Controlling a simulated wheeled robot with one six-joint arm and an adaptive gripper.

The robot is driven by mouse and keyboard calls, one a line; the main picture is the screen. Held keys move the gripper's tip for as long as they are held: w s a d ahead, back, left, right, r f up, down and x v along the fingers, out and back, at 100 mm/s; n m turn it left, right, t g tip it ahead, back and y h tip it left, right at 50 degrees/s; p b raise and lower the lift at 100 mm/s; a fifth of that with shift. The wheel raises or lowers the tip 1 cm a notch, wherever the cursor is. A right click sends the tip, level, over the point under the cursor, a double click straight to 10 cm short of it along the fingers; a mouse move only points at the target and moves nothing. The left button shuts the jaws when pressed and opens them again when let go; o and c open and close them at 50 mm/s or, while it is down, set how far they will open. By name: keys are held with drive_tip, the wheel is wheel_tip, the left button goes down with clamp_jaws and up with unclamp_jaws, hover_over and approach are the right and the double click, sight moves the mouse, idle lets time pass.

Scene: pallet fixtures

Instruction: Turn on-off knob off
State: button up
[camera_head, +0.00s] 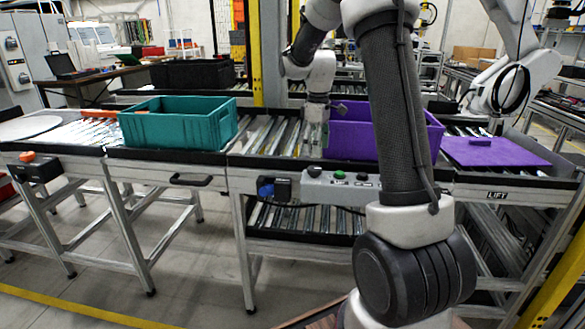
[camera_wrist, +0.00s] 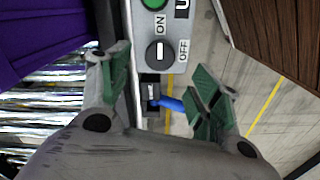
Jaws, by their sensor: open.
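The on-off knob (camera_wrist: 160,52) is a round black knob with a white mark on the end of a grey control box (camera_wrist: 175,25). Its mark runs up-down in the wrist view, in line with the ON label; OFF is to its right. In the head view the knob (camera_head: 314,171) sits left of a green button (camera_head: 340,174) on the box's top. My gripper (camera_wrist: 162,70) is open and empty, with green-padded fingers spread to either side below the knob in the wrist view, apart from it. In the head view my gripper (camera_head: 315,118) hangs over the conveyor, its fingertips hard to make out.
A purple crate (camera_head: 345,138) stands on the rollers close behind the box. A blue-and-black device (camera_head: 266,188) is mounted left of the box. A teal crate (camera_head: 165,130) stands farther left. A purple panel (camera_head: 495,152) lies at right.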

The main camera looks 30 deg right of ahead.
sight(316, 168)
drive_tip(key=shift+a+f+n, duration=0.1)
drive_tip(key=shift+f+n, duration=0.15)
drive_tip(key=shift+n, duration=0.05)
wheel_tip(316, 168, down, 7)
drive_tip(key=shift+f, duration=0.15)
drive_tip(key=shift+s, duration=0.1)
drive_tip(key=c, duration=1)
